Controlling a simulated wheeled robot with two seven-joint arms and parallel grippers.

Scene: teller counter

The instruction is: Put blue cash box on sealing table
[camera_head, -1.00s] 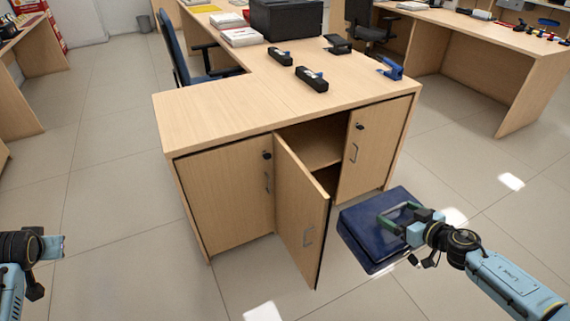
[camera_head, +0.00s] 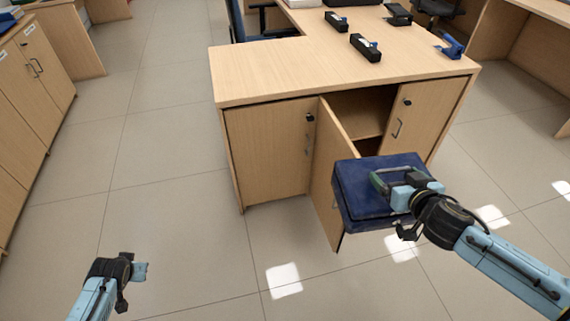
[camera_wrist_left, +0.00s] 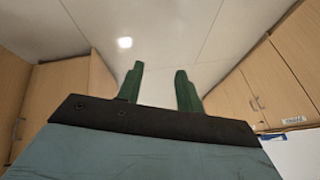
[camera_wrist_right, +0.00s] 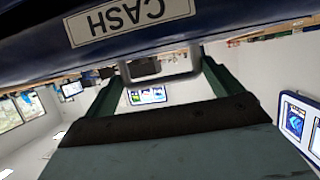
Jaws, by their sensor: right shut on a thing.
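The blue cash box (camera_head: 352,190) hangs in front of the desk's open cabinet, held by my right gripper (camera_head: 384,184). The right gripper is shut on the box's handle. In the right wrist view the box (camera_wrist_right: 40,50) fills the top edge with its CASH label, and the handle (camera_wrist_right: 160,72) lies between the fingers. My left gripper (camera_head: 140,270) is low at the left in the head view, away from everything. In the left wrist view its green fingers (camera_wrist_left: 158,88) stand apart with nothing between them. I cannot identify a sealing table for certain.
The wooden desk (camera_head: 270,75) has an open cabinet door (camera_head: 323,185) just behind and left of the box. Black devices (camera_head: 365,47) and a blue one (camera_head: 453,46) sit on its top. Cabinets (camera_head: 30,90) line the left. The floor between is clear.

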